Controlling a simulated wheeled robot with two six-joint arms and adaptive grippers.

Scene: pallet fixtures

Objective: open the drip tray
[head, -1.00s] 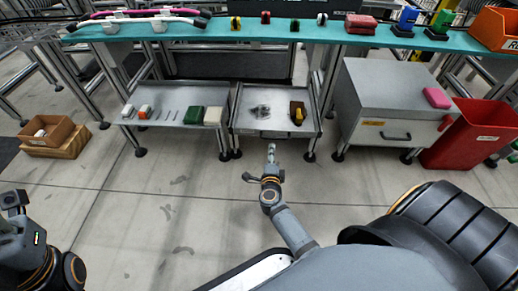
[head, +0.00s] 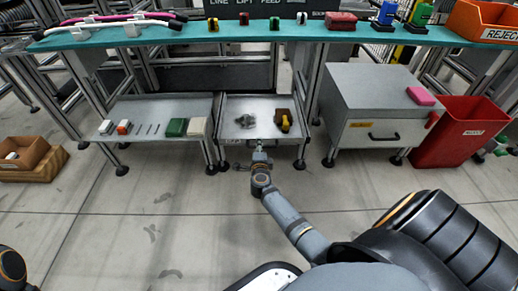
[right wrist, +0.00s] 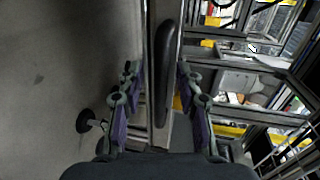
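The drip tray (head: 231,128) is a shallow grey tray under the middle of the bench. It holds a dark crumpled lump and a brown-and-yellow piece. My right gripper (head: 259,148) is at its front edge. In the right wrist view, a dark bar-shaped handle (right wrist: 166,75) on a metal front lies between the spread fingers of my right gripper (right wrist: 158,90). The fingers are open, with gaps visible beside the handle. My left gripper is out of view; only a piece of the left arm shows at the lower left.
A grey shelf (head: 150,110) with small blocks is left of the tray. A grey drawer cabinet (head: 350,95) and a red bin (head: 455,135) stand to the right. The teal bench (head: 230,33) overhangs behind. Cardboard boxes (head: 30,158) sit far left; the floor in front is clear.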

